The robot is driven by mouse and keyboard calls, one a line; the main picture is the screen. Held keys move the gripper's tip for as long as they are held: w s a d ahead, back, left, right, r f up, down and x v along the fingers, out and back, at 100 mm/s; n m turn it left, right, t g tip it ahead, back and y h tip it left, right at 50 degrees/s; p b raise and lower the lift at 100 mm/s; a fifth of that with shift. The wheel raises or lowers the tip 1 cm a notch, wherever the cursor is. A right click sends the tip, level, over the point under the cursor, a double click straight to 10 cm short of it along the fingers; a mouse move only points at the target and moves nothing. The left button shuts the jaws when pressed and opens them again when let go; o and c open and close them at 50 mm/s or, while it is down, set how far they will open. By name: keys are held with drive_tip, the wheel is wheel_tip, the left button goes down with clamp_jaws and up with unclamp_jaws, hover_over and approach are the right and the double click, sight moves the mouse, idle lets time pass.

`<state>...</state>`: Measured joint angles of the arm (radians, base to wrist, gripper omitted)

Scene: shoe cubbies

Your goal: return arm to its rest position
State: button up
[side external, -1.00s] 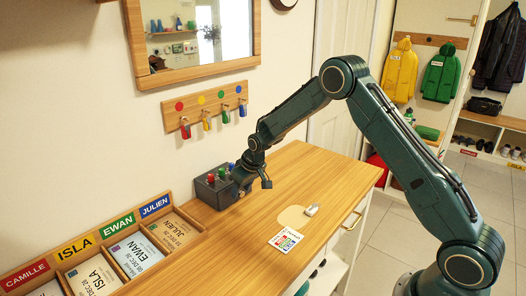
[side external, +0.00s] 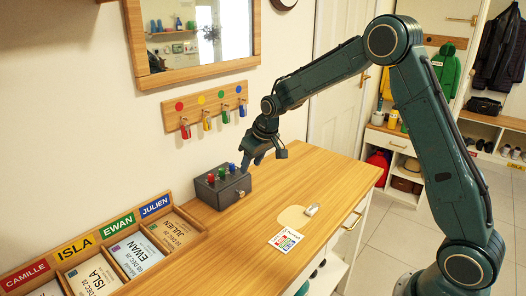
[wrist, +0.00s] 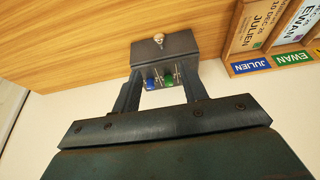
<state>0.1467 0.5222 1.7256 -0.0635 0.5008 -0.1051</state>
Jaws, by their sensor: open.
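My gripper (side external: 268,154) hangs in the air above the wooden counter, up and to the right of the dark grey box, apart from it. Its two fingers are spread and nothing is between them; in the wrist view the gripper (wrist: 160,108) also shows open. The dark box (side external: 222,186) stands on the counter against the wall, with red, green and blue knobs on top. In the wrist view the box (wrist: 150,52) shows beyond the fingers, with a pale round knob on its front and blue and green knobs visible. My arm is bent high over the counter's right side.
A tray (side external: 172,208) with name-labelled card slots lies at the left. A card (side external: 286,239) and a small whitish object (side external: 312,208) lie on the counter (side external: 305,172). A hook rail (side external: 205,112) with keys and a mirror (side external: 195,35) are on the wall behind.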

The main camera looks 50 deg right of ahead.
drive_tip(key=shift+s+r, duration=0.2)
drive_tip(key=shift+r, duration=0.3)
drive_tip(key=s+a+r, duration=0.4)
drive_tip(key=s+r, duration=0.9)
drive_tip(key=s, duration=0.4)
drive_tip(key=s+a+t, duration=0.1)
drive_tip(key=s+a, duration=0.1)
drive_tip(key=s, duration=1.7)
drive_tip(key=shift+a, duration=0.25)
